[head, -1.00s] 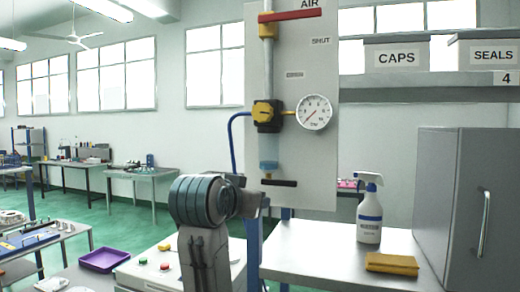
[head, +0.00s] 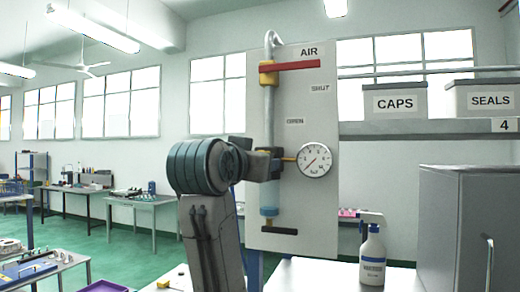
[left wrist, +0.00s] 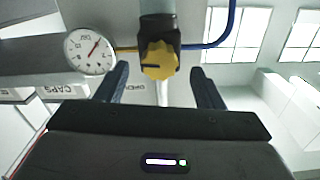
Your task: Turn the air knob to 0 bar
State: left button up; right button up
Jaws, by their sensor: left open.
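The yellow air knob (left wrist: 159,60) sits on a dark regulator body, upright between my finger tips in the left wrist view. My left gripper (left wrist: 160,70) is open, with one finger on each side of the knob; I cannot tell whether either touches it. In the head view my left gripper (head: 264,165) is in front of the regulator and hides the knob. The round white pressure gauge (head: 315,160) is just right of it, with its needle towards the lower left; the numbers are too small to read. The gauge also shows in the left wrist view (left wrist: 90,51). My right gripper is not in view.
The grey panel (head: 318,220) carries a red handle (head: 290,66) above and a dark handle (head: 279,229) below. A spray bottle (head: 373,255) and grey cabinet (head: 455,225) stand at the right. A shelf (head: 430,128) holds CAPS and SEALS boxes.

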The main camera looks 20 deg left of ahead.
pick_arm(q)
jog(key=w+p, duration=0.1)
jog(key=w, duration=0.2)
jog(key=shift+w, duration=0.15)
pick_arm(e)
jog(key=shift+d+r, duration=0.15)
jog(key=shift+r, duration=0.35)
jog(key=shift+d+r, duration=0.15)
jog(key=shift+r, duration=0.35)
pick_arm(q)
jog(key=c, duration=1)
jog(key=shift+o, duration=0.2)
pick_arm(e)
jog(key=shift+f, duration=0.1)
